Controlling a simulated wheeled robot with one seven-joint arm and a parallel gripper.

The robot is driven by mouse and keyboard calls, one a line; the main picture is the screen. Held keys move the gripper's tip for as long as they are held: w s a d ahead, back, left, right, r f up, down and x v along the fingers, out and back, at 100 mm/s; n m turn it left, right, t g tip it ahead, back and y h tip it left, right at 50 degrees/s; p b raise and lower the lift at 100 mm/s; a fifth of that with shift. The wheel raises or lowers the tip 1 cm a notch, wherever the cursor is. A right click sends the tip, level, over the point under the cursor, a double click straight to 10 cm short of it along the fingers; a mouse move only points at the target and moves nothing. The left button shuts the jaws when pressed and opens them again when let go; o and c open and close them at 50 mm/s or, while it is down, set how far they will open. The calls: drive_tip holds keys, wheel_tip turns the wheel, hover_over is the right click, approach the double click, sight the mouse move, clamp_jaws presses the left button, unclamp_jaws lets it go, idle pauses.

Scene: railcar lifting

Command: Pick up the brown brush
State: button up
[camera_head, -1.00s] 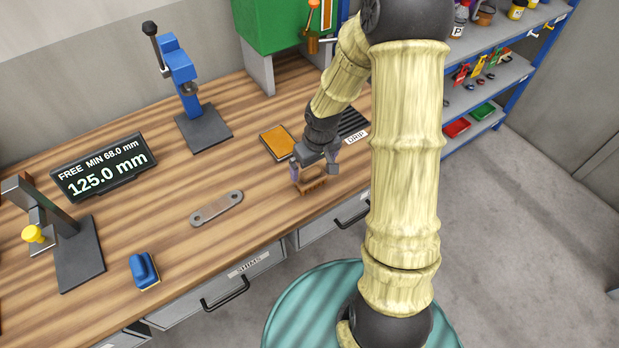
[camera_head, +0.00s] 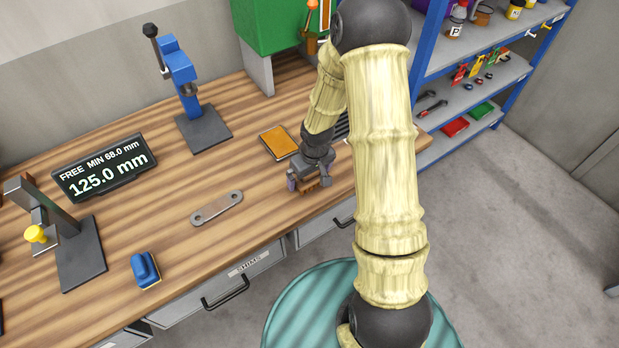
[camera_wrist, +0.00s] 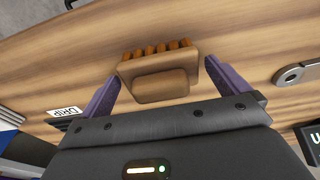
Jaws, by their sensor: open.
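The brown brush (camera_wrist: 158,77) lies on the wooden workbench, with a row of bristle tufts along one side. In the wrist view it sits between the two purple fingers of my gripper (camera_wrist: 162,85), with a gap visible on each side. In the head view my gripper (camera_head: 308,186) is low over the bench near its front edge, around the brush (camera_head: 310,184), which is mostly hidden by the gripper. My gripper is open.
A flat grey link plate (camera_head: 216,208) lies left of my gripper and an orange-topped pad (camera_head: 279,142) behind it. A blue brush-like block (camera_head: 145,270), a display (camera_head: 104,167) and a blue press (camera_head: 184,85) stand further left. A shelf rack (camera_head: 470,90) is at right.

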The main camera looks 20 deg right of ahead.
idle(0.3)
drive_tip(key=c, duration=1.1)
drive_tip(key=shift+o, duration=0.2)
drive_tip(key=shift+r, duration=0.1)
wheel_tip(320, 180, up, 10)
drive_tip(key=shift+f, duration=0.1)
drive_tip(key=shift+w, duration=0.1)
drive_tip(key=o, duration=0.6)
drive_tip(key=shift+c, duration=0.2)
drive_tip(key=c, duration=0.3)
